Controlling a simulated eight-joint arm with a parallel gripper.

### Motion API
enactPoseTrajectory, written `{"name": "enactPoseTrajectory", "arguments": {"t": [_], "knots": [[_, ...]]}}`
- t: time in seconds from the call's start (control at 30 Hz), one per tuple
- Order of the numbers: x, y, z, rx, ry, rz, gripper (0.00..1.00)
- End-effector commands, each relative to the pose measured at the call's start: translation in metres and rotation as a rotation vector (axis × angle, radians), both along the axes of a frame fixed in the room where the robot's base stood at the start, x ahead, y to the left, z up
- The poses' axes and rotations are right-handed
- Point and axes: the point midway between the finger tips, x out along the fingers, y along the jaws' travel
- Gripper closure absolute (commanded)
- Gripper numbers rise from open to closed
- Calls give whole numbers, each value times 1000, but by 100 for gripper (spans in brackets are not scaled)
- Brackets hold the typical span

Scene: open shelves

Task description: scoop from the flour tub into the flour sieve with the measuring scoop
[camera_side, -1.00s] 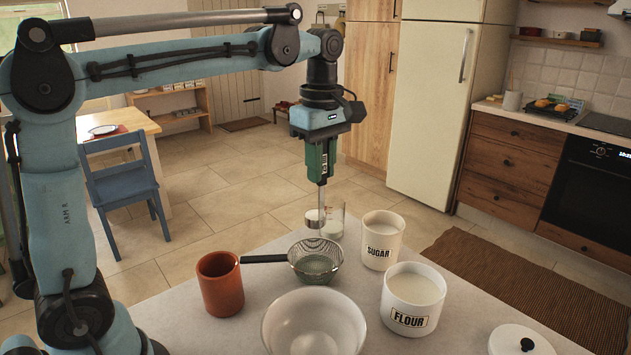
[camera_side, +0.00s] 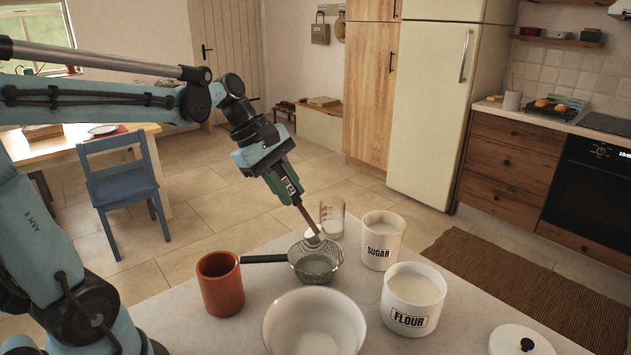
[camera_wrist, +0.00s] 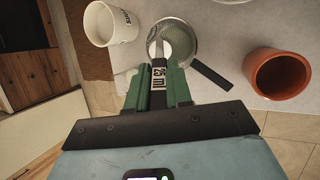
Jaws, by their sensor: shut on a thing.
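My gripper (camera_side: 281,182) is shut on the handle of the measuring scoop (camera_side: 309,222), which slants down to the right. The scoop's lower end is at the far rim of the flour sieve (camera_side: 315,265); I cannot tell whether they touch. In the wrist view, the scoop (camera_wrist: 157,66) reaches from my gripper (camera_wrist: 158,88) to the sieve (camera_wrist: 182,38), with something pale at its end. The sieve has a mesh bowl and a black handle pointing left in the side view. The white flour tub (camera_side: 411,320) stands open to its right, with pale flour inside.
A white sugar tub (camera_side: 383,240) and a clear measuring cup (camera_side: 333,222) stand behind the sieve. Bare counter (camera_side: 455,325) lies between the flour tub and the lid.

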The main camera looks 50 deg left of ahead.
Motion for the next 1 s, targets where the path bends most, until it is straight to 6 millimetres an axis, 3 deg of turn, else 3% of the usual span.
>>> {"name": "enactPoseTrajectory", "arguments": {"t": [0.4, 1.0], "knots": [[-28, 30, -22, -266, -269, 7, 100], [-43, 44, -50, -527, -527, -1, 100]]}}
